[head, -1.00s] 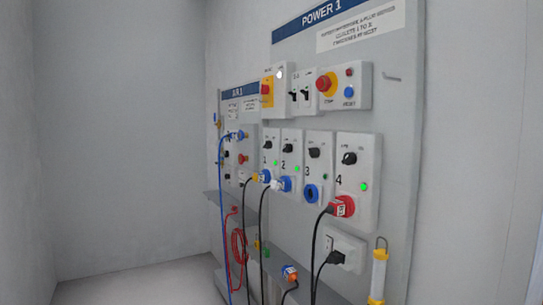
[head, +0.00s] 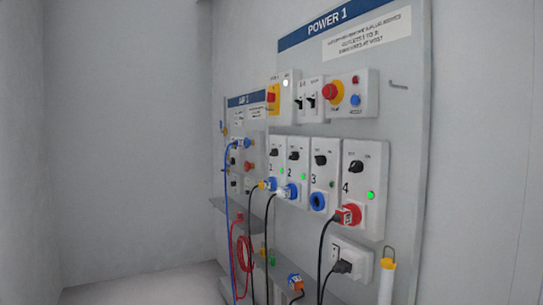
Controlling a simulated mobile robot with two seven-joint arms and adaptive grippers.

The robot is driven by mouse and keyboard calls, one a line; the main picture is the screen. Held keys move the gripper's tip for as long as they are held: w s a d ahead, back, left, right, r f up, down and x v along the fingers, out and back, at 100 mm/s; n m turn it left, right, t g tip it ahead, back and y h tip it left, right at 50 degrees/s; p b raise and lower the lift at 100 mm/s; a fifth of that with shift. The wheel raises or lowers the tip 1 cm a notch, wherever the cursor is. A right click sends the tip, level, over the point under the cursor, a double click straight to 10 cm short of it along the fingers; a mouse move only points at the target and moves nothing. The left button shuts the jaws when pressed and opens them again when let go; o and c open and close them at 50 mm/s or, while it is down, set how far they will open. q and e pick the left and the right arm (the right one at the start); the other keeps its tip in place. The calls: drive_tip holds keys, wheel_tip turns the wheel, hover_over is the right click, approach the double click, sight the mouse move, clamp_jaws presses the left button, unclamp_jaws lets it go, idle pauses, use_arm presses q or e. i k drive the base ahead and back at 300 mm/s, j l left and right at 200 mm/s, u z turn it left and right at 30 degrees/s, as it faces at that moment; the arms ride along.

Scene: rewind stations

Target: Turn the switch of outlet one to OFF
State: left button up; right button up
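Outlet one (head: 273,184) is the leftmost of the numbered white outlet boxes on the POWER 1 panel. Its black rotary switch (head: 274,153) sits near the top of the box, and a green light shows beside it. The exact direction of the switch knob is too small to tell. A yellow plug (head: 264,185) with a black cable is at its lower socket. Neither of my grippers shows in the head view.
Outlets two (head: 292,170), three (head: 318,178) and four (head: 358,194) stand close to the right. Red emergency stop (head: 333,92) is above. Cables hang below, past a grey shelf (head: 240,212). The AIR 1 panel (head: 246,101) is at left.

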sight(274, 152)
drive_tip(key=z, duration=0.6)
drive_tip(key=i+j+z, duration=0.15)
drive_tip(key=j+z, duration=0.15)
drive_tip(key=i+j+z, duration=0.15)
drive_tip(key=j+z, duration=0.5)
drive_tip(key=i+j+z, duration=0.15)
drive_tip(key=j, duration=0.45)
drive_tip(key=j+z, duration=0.15)
drive_tip(key=j, duration=0.4)
